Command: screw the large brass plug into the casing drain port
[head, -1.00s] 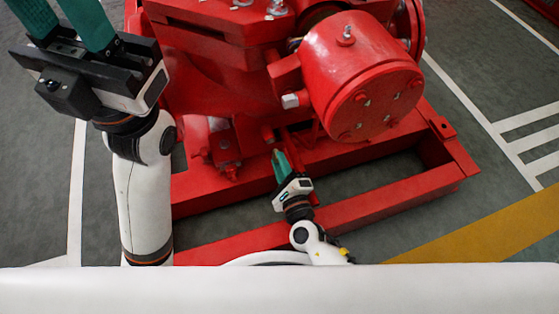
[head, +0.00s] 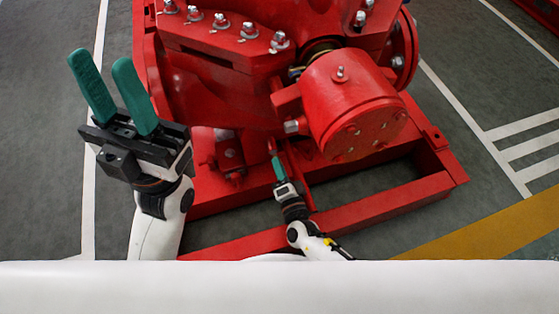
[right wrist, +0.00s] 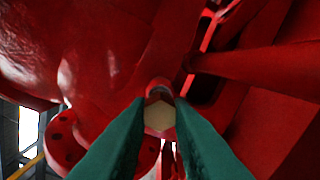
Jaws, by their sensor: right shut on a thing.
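The brass plug (right wrist: 159,115) shows its pale hex head in the right wrist view, between the two green fingertips. My right gripper (right wrist: 159,122) is shut on it. Directly behind the head is a small round red boss (right wrist: 160,86) on the casing, in line with the plug; it looks like the drain port. I cannot tell how deep the plug sits in it. In the head view my right gripper (head: 277,162) reaches low under the red casing, and the plug is hidden there. My left gripper (head: 101,62) is open and empty, raised at the left.
The red pump casing with a round bolted cover (head: 362,115) overhangs my right gripper on the right. Red base-frame rails (head: 385,205) run below and beside my right arm. A small red bolted fitting (head: 230,155) stands left of it. Floor at the far left is clear.

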